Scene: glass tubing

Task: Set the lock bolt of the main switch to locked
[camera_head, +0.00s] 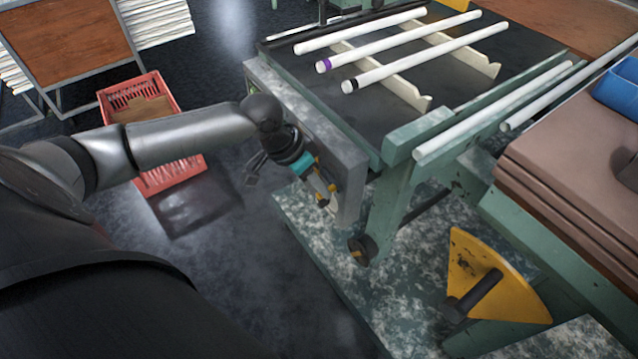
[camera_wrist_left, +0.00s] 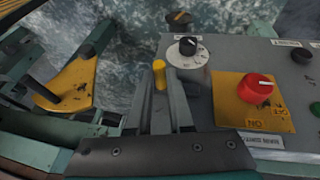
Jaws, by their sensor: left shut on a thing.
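The main switch is a red rotary knob (camera_wrist_left: 256,88) on a yellow plate (camera_wrist_left: 232,108) with ON and OFF lettering, seen in the left wrist view. My left gripper (camera_wrist_left: 160,98) is at the panel's edge beside it, its two fingers either side of a small yellow pin (camera_wrist_left: 159,74), shut on it. The pin looks like the lock bolt; its lower part is hidden between the fingers. In the head view my left gripper (camera_head: 326,190) is at the front face of the grey panel (camera_head: 350,180), where the switch is too small to tell.
A black dial (camera_wrist_left: 188,46) sits on the panel beyond the fingers, with a black button (camera_wrist_left: 302,56) to the right. A yellow pedal plate (camera_head: 490,285) is low at the right. White tubes (camera_head: 410,56) lie on the machine top. A red crate (camera_head: 135,97) stands on the floor.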

